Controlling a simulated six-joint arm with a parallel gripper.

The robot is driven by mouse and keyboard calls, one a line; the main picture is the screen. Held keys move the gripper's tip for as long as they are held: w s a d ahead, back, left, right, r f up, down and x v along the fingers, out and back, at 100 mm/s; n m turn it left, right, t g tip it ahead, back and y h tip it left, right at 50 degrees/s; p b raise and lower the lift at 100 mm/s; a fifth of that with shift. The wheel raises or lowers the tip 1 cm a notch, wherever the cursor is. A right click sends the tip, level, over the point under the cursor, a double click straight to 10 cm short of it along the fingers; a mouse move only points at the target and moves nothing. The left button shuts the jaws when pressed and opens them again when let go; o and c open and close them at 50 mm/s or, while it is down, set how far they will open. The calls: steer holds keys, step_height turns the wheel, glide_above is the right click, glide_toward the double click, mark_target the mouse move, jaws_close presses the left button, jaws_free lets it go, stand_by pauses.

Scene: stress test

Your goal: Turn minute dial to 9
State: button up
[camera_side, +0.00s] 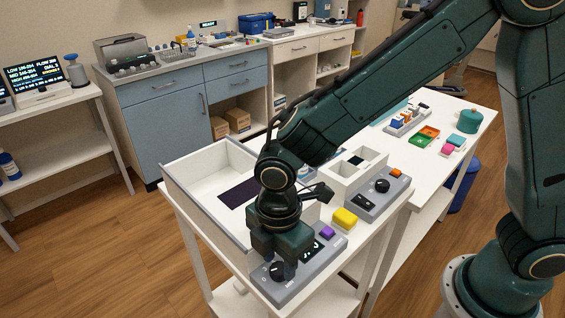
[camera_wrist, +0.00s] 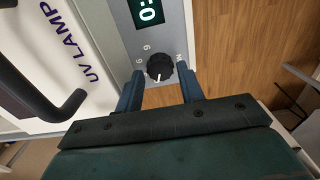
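A black round dial (camera_wrist: 159,68) sits on a grey control panel (camera_wrist: 122,15) in the wrist view, with the marks 6 and 9 on its left and a partly hidden label on its right. A white pointer line on the dial points toward the bottom of the wrist view. My gripper (camera_wrist: 160,74) is open, with one blue finger on each side of the dial and a visible gap to each. In the side view my gripper (camera_side: 278,262) is just above the dial (camera_side: 278,271) at the panel's near end.
The same panel carries a lit display (camera_side: 312,249) and a purple button (camera_side: 327,232). A white open box labelled UV LAMP (camera_wrist: 68,35) adjoins it. Beside it are a yellow block (camera_side: 345,218) and a second panel (camera_side: 362,204) with a black dial (camera_side: 382,186) and orange button (camera_side: 396,173).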

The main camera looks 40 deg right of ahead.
steer(key=shift+f, duration=0.75)
steer(key=c, duration=0.7)
